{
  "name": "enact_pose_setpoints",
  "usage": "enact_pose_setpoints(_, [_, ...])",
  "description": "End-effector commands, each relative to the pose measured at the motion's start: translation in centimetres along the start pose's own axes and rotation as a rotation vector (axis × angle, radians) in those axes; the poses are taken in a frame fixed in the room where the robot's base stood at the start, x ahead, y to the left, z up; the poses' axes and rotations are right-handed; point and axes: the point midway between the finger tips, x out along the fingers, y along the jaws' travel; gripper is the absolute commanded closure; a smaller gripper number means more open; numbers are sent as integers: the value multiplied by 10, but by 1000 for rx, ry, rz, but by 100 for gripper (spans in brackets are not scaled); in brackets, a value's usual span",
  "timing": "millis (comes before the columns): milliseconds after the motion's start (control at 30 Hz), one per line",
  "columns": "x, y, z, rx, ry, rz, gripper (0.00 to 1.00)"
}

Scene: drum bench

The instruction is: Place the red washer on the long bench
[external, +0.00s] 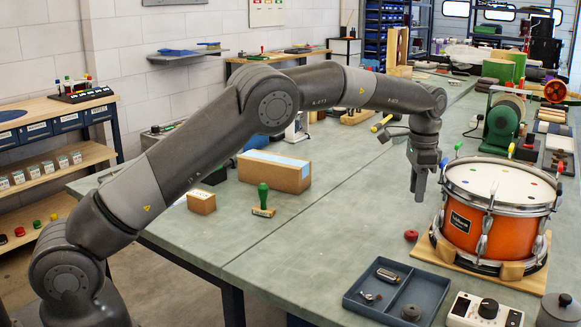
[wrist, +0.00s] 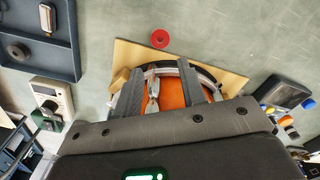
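The red washer (external: 411,236) lies flat on the grey-green top of the long bench (external: 300,240), just left of the drum's wooden base. In the wrist view the red washer (wrist: 160,38) shows as a ring with a dark hole, beyond the fingertips and apart from them. My gripper (external: 418,196) hangs pointing down above the bench, beside the left side of the drum. In the wrist view my gripper (wrist: 160,78) has its two fingers spread with nothing held between them; the drum shows behind the gap.
The orange drum (external: 475,232) stands on a wooden base (external: 440,249) close to my gripper. A blue-grey tray (external: 430,285) with small parts is in front, beside a white device (external: 485,310). A green-handled stamp (external: 263,198) and cardboard box (external: 275,172) stand left. The bench middle is clear.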

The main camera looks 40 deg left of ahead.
Motion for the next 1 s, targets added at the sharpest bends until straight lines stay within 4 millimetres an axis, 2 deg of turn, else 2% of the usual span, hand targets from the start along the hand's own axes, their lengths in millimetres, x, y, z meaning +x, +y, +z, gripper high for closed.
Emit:
enact_pose_setpoints(233, [-23, -4, 9, -20, 9, -2, 63])
enact_pose_setpoints(367, [-51, -14, 33, -78, 34, -7, 63])
enact_pose_setpoints(500, [-93, -26, 80, -177, 77, -18, 63])
enact_pose_setpoints(667, [-135, -29, 138, -286, 125, -31, 63])
enact_pose_setpoints(800, [-165, -23, 190, -379, 167, -44, 63])
enact_pose_setpoints(1000, [-194, -4, 264, -502, 224, -69, 63])
